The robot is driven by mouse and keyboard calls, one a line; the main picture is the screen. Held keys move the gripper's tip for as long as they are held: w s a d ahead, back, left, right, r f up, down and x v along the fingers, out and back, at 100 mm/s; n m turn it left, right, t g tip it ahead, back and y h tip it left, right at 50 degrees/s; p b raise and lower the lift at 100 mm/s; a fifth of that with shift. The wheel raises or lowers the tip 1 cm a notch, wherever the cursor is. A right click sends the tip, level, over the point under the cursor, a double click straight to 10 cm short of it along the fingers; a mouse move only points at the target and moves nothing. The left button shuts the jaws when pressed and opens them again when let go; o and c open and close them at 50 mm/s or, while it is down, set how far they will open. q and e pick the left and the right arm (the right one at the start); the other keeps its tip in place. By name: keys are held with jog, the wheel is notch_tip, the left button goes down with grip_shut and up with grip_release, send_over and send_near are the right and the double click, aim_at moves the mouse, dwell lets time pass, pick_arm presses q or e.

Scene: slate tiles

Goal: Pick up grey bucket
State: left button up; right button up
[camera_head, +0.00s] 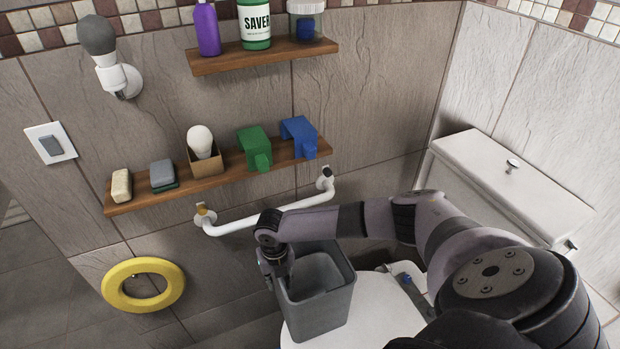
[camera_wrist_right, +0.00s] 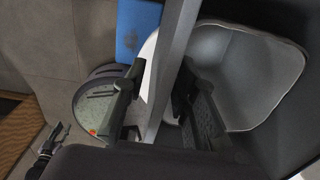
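The grey bucket (camera_head: 335,305) is at the white toilet lid (camera_head: 375,320) in the head view, upright with its open top up. It appears to stand on the lid. My right gripper (camera_head: 280,268) is at the bucket's left rim. In the right wrist view, the bucket (camera_wrist_right: 245,75) fills the right side and its wall runs between my right gripper's (camera_wrist_right: 165,105) fingers. One finger is inside the bucket and the other outside. The fingers are apart, with a visible gap to the wall on the outer side.
A white grab bar (camera_head: 265,218) is on the wall just behind the bucket. Above it, a wooden shelf (camera_head: 220,180) holds soap, a bulb in a box and green and blue items. A yellow ring (camera_head: 143,284) is at left. The toilet tank (camera_head: 510,185) stands right.

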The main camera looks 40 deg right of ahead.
jog(key=shift+c, duration=0.4)
grip_shut()
dwell(0.4)
